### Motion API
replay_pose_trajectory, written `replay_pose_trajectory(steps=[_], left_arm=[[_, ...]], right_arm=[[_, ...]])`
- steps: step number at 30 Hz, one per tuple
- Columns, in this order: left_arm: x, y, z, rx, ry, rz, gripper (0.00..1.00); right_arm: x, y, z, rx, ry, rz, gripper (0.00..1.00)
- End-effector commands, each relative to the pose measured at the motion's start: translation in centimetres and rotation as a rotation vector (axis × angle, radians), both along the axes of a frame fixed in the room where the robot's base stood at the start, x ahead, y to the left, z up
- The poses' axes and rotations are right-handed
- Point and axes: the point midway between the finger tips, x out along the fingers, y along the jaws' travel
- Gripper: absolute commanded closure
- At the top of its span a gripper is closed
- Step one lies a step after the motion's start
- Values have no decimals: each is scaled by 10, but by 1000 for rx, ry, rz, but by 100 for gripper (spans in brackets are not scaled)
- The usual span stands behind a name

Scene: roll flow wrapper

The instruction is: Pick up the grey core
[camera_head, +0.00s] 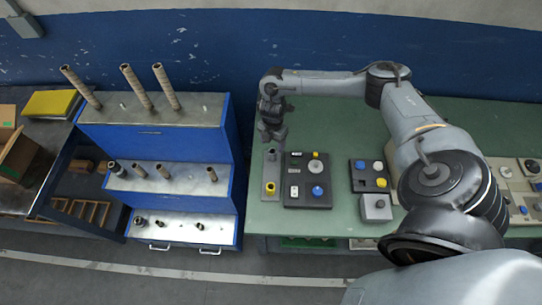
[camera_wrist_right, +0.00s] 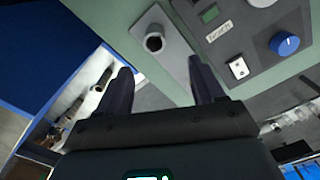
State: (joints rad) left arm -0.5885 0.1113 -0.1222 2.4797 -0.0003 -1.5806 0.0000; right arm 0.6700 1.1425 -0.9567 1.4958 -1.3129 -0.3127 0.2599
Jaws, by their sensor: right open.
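A short grey core (camera_head: 271,155) stands on a narrow grey plate (camera_head: 271,172) on the green table. In the right wrist view the grey core (camera_wrist_right: 153,40) shows its dark hollow end, beyond the fingertips and near the middle. My right gripper (camera_head: 271,134) is above the far end of the plate, close to the core in the head view. In the right wrist view my right gripper (camera_wrist_right: 160,76) has its two dark fingers spread apart with nothing between them. The core looks apart from both fingers. My left gripper is not in view.
A yellow piece (camera_head: 270,188) sits at the plate's near end. A dark control panel (camera_head: 292,172) with a blue knob stands just right of the plate. A blue stepped rack (camera_head: 160,145) holding upright tubes stands left, across a gap from the green table (camera_head: 270,215).

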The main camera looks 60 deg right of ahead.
Motion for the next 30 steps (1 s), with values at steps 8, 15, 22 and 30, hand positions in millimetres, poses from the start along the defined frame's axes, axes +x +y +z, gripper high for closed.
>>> replay_pose_trajectory(steps=[8, 15, 22, 30], left_arm=[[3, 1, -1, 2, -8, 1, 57], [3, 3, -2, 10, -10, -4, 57], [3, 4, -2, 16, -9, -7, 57], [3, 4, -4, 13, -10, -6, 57]], right_arm=[[3, 0, -36, 1, -4, 0, 32], [3, 0, -51, 1, -5, 1, 32], [4, -6, -74, 2, -4, -1, 32], [5, -8, -100, 1, -6, 1, 32]])
